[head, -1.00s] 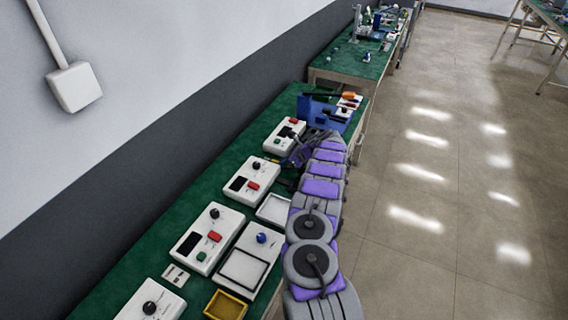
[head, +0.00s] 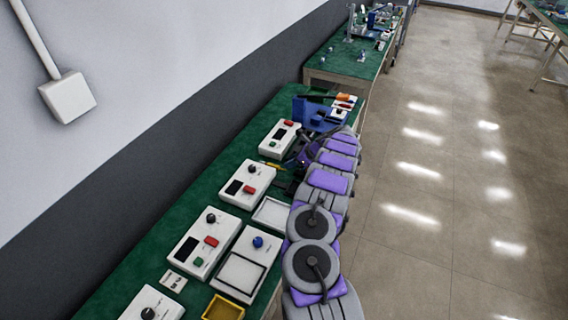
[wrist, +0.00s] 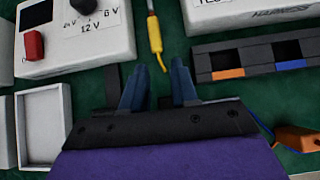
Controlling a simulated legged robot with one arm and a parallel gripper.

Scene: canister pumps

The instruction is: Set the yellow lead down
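In the head view a small yellow piece of the lead (head: 274,166) shows on the bench left of my gripper, which is mostly hidden by my arm.
A white voltage box (wrist: 75,50) with knob and red switch stands left of the lead. A white labelled box (wrist: 235,22) and a dark holder (wrist: 210,66) with orange and blue slots are right. An orange lead (wrist: 298,138) lies lower right. An empty white tray (wrist: 22,125) is left.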

